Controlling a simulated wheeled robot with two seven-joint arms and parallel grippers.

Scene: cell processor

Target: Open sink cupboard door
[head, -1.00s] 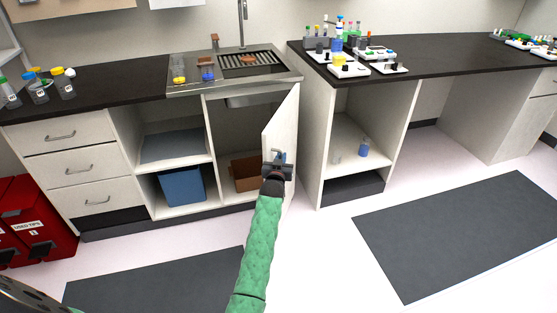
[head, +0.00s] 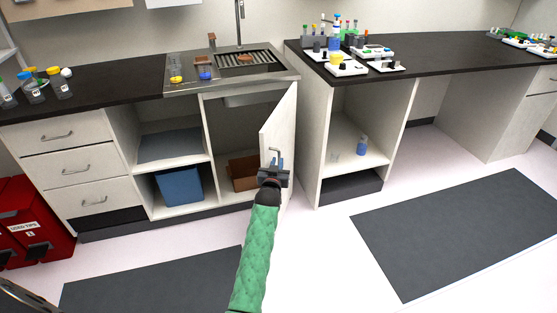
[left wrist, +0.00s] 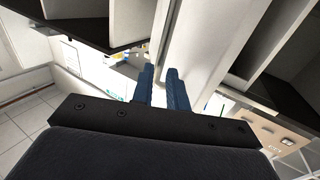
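The sink cupboard door (head: 283,125) stands wide open. It is a pale panel swung out from the right side of the cupboard under the sink (head: 240,65). The cupboard inside (head: 232,130) shows, with a brown box (head: 243,172) on its floor. My left gripper (head: 275,157) is in front of the door's lower part; I cannot tell if it touches. In the left wrist view its two blue fingers (left wrist: 160,88) are apart by a narrow gap with nothing seen held between them. The door handle cannot be made out clearly.
Left of the sink cupboard are open shelves with a blue bin (head: 179,186) and a drawer unit (head: 70,165). An open cabinet (head: 355,140) stands to the right. Red bins (head: 30,225) stand at far left. Dark mats (head: 460,230) lie on the clear floor.

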